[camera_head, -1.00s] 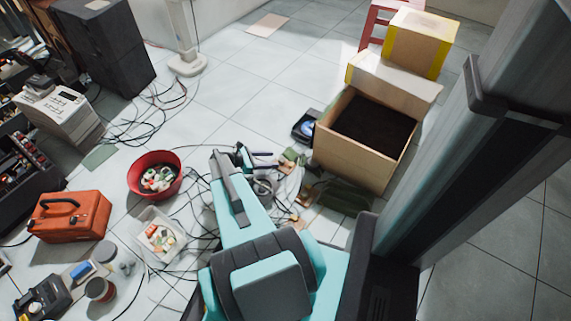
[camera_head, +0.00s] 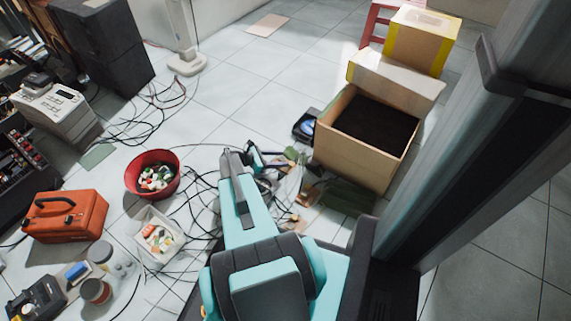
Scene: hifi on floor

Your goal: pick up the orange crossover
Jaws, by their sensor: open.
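I cannot single out the orange crossover with certainty. A small orange-brown piece (camera_head: 294,222) lies on the floor right of my arm, and a brown board-like piece (camera_head: 308,196) lies a little farther back. My gripper (camera_head: 256,158) is low over the cluttered floor, beyond these pieces and left of the large open box. It is open, and I see nothing held in it. My own arm hides part of the floor below it.
An open cardboard box (camera_head: 352,160) stands right. Loose black cables (camera_head: 198,215) cover the floor around my arm. Clear tiles (camera_head: 250,95) lie farther back.

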